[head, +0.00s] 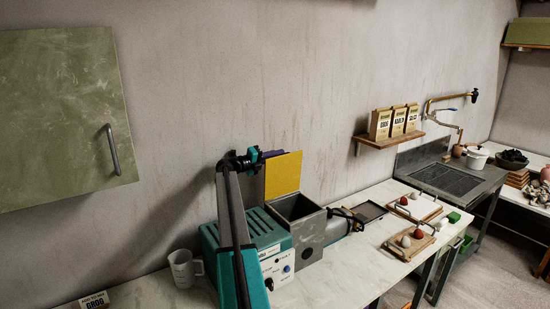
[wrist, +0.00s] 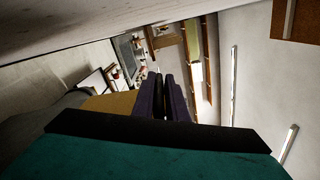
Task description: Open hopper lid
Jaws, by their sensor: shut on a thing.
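The hopper (head: 308,236) is a grey open-topped box on the worktop, and its dark inside shows. Its yellow lid (head: 283,173) stands upright at the hopper's back edge, raised off the opening. My gripper (head: 273,154) is at the lid's top left, with purple fingers partly behind the yellow panel. In the wrist view the fingers (wrist: 163,98) are shut close together with a dark narrow piece between them, and the lid (wrist: 112,102) shows just left of them. The exact spot gripped is hidden in the head view.
A teal machine (head: 262,235) with knobs stands left of the hopper, under my arm. A white jug (head: 184,268) is further left. Wooden boards (head: 418,206) with red and white lumps lie right. A shelf (head: 390,142) with paper bags hangs on the wall behind.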

